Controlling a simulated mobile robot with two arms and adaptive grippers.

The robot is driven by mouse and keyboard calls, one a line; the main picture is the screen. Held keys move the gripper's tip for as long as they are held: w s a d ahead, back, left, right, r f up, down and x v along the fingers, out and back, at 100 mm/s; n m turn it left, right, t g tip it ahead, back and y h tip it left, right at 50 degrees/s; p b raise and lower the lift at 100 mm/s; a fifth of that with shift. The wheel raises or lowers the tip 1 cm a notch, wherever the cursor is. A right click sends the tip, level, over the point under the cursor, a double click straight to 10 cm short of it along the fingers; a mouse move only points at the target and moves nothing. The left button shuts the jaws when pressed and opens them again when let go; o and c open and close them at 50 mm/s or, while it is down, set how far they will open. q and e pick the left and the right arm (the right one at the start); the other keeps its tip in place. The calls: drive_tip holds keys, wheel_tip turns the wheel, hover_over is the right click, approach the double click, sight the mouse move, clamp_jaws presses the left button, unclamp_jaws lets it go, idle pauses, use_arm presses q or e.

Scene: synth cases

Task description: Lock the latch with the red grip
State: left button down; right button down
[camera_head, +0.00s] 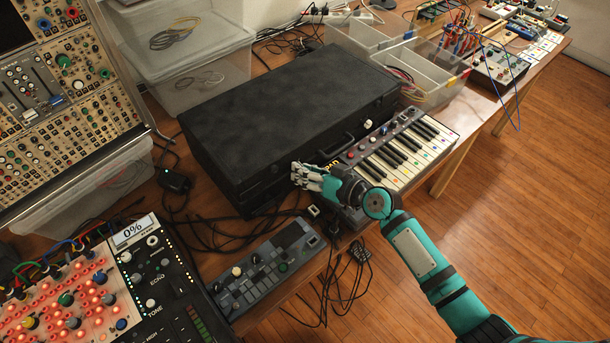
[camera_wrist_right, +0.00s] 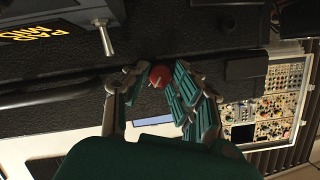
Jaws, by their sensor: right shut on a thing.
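The black case (camera_head: 270,105) lies closed on the wooden table in the head view. My right gripper (camera_head: 303,176) is at its front side, left of the carry handle (camera_head: 338,145). In the right wrist view the red grip (camera_wrist_right: 160,76) of the latch sits between the fingers of my right gripper (camera_wrist_right: 155,88), which are shut on it. Fingers hide most of the latch, so I cannot tell its position. The red grip does not show in the head view. My left gripper is not in view.
A small keyboard (camera_head: 408,150) stands close in front of the case, right of my gripper. A grey control box (camera_head: 268,265) and loose cables (camera_head: 345,285) lie nearer the front edge. Clear plastic boxes (camera_head: 185,45) stand behind. A metal lever (camera_wrist_right: 103,38) shows beside the fingers.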

idle(0.6)
drive_tip(key=c, duration=1.1)
unclamp_jaws()
drive_tip(key=v, duration=1.2)
